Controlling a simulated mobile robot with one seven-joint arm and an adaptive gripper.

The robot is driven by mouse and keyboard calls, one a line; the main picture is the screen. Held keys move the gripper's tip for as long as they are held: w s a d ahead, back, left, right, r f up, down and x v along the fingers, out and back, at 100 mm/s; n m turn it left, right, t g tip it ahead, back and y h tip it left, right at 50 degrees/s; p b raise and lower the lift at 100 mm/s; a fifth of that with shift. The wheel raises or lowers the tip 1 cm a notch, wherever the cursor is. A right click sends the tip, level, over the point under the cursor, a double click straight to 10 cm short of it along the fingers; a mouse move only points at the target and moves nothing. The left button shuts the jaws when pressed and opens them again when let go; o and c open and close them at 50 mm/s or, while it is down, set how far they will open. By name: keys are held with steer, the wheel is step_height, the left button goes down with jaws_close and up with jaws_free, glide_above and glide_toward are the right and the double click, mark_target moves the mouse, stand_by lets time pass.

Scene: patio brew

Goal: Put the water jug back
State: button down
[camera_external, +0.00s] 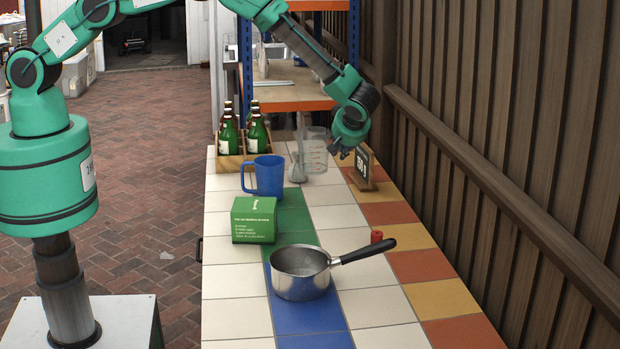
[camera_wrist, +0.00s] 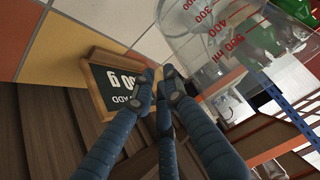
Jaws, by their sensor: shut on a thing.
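The water jug (camera_external: 314,152) is a clear measuring jug with red marks, at the far end of the tiled counter. It looks upright; I cannot tell whether its base touches the tiles. In the wrist view the jug (camera_wrist: 225,35) fills the upper right, with its millilitre marks upside down. My gripper (camera_external: 338,151) is at the jug's right side, reaching down from above. In the wrist view my gripper's fingertips (camera_wrist: 164,84) are close together at the jug's edge, shut on it. The exact gripped part is hidden by the fingers.
A small chalkboard sign (camera_external: 363,165) stands close right of my gripper. Left of the jug are a grey conical vessel (camera_external: 297,166), a blue pitcher (camera_external: 268,178) and a bottle crate (camera_external: 229,163). A green box (camera_external: 254,221) and saucepan (camera_external: 300,274) stand nearer. A fence (camera_external: 500,150) borders the right.

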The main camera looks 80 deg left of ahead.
steer(key=s+d+f+m+t+h+b, duration=0.1)
steer(key=s+d+m+t+b, duration=0.2)
steer(key=s+d, duration=0.3)
steer(key=s+d+f+m+t+h+b, duration=0.1)
steer(key=s+d+m+t+b, duration=0.2)
steer(key=d, duration=0.9)
steer(key=s+m+b, duration=0.1)
steer(key=s+m, duration=0.2)
steer(key=s, duration=0.1)
steer(key=shift+s+d+t+b, duration=0.25)
steer(key=shift+t+b, duration=0.1)
steer(key=shift+t, duration=0.05)
steer(key=w+d+f+b, duration=0.1)
steer(key=w+d+b, duration=0.1)
steer(key=w, duration=1.4)
steer(key=shift+d+f+b, duration=0.2)
steer(key=shift+f+b, duration=0.1)
steer(key=shift+b, duration=0.45)
steer(key=shift+s, duration=0.1)
steer(key=shift+f+b, duration=0.85)
steer(key=shift+f, duration=0.9)
